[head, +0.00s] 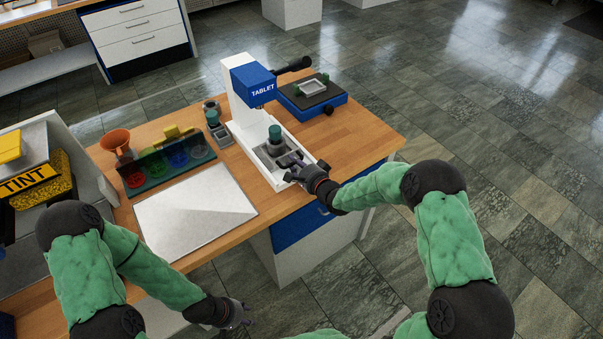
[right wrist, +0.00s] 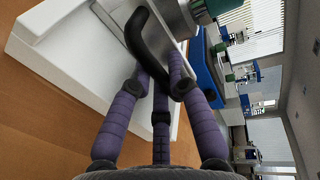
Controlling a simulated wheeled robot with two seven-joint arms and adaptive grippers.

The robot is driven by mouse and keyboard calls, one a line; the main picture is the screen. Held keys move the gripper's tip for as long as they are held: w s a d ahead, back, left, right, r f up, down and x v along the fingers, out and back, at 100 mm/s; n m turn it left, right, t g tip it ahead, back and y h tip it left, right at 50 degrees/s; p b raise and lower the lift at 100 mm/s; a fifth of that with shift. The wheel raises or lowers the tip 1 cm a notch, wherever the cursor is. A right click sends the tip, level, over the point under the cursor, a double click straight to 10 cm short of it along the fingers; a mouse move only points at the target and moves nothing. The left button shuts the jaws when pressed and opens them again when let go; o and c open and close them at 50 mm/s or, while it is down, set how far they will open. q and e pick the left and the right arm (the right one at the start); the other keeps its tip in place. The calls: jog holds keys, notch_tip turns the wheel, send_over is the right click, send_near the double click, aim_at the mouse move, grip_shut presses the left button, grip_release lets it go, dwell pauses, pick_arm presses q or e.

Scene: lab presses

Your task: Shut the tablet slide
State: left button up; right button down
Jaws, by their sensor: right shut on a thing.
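The tablet press (head: 238,95) is white with a blue head marked TABLET, and stands on the wooden table. Its grey slide (head: 271,154) sits on the white base tray, with a green-topped cylinder (head: 275,134) on it. The black slide handle (right wrist: 150,45) shows in the right wrist view as a curved bar. My right gripper (head: 297,170) is at the front of the press base; its purple fingers (right wrist: 165,80) are closed around the handle. My left gripper (head: 240,318) is low in the head view, away from the table; its finger opening is too small to tell.
A white sheet or plate (head: 195,210) lies left of the press. A rack with coloured dishes (head: 165,168) is behind it. A blue device (head: 312,98) stands right of the press. The TINT box (head: 40,180) is at far left.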

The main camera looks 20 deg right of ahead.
aim_at(278, 144)
jog(key=b+x, duration=0.1)
jog(key=x, duration=0.2)
jog(key=r+b+x, duration=0.1)
jog(key=x, duration=0.2)
jog(key=r+b+x, duration=0.1)
jog(key=x, duration=0.3)
jog(key=shift+w, duration=0.15)
jog(key=shift+w+a, duration=0.1)
jog(key=shift+w, duration=0.1)
jog(key=shift+r, duration=0.15)
jog(key=c, duration=1.2)
grip_release()
jog(key=shift+w, duration=0.15)
jog(key=shift+o, duration=0.2)
